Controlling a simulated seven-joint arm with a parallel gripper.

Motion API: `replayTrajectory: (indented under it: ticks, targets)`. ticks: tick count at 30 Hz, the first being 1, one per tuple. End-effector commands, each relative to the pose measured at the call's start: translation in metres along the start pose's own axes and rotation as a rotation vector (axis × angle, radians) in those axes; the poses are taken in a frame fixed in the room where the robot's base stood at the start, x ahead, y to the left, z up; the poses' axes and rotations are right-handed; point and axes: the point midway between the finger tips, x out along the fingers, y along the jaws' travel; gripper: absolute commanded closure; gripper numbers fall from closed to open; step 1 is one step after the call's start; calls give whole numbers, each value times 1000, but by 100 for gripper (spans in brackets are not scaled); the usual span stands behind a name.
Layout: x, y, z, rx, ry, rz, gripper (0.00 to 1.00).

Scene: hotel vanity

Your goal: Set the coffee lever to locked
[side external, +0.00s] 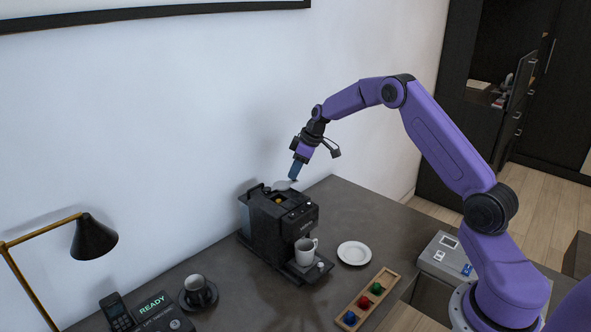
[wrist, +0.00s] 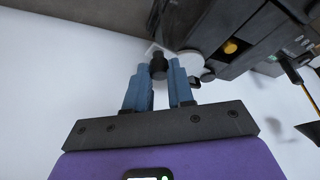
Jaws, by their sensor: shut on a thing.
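The black coffee machine (side external: 268,222) stands on the dark counter against the wall, with a yellow capsule (side external: 279,199) in its open top. It also shows at the upper right of the wrist view (wrist: 235,28). My gripper (side external: 294,173) is at the back right of the machine's top, pointing down. In the wrist view its blue fingers (wrist: 163,72) are closed around the dark knob of the coffee lever (wrist: 158,66). A pale round part (wrist: 191,62) lies beside the right finger. The lever's lower part is mostly hidden.
A white cup (side external: 305,254) stands at the machine's front. A white saucer (side external: 354,253) and a wooden tray (side external: 377,305) with coloured capsules are to the right.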

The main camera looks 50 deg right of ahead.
Motion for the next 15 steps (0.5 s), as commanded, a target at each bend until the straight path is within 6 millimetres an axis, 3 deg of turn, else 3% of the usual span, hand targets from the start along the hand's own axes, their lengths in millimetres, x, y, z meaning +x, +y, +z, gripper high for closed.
replayTrajectory:
  ticks: [15]
  targets:
    - [-7,-25,15,251,-2,104,100]
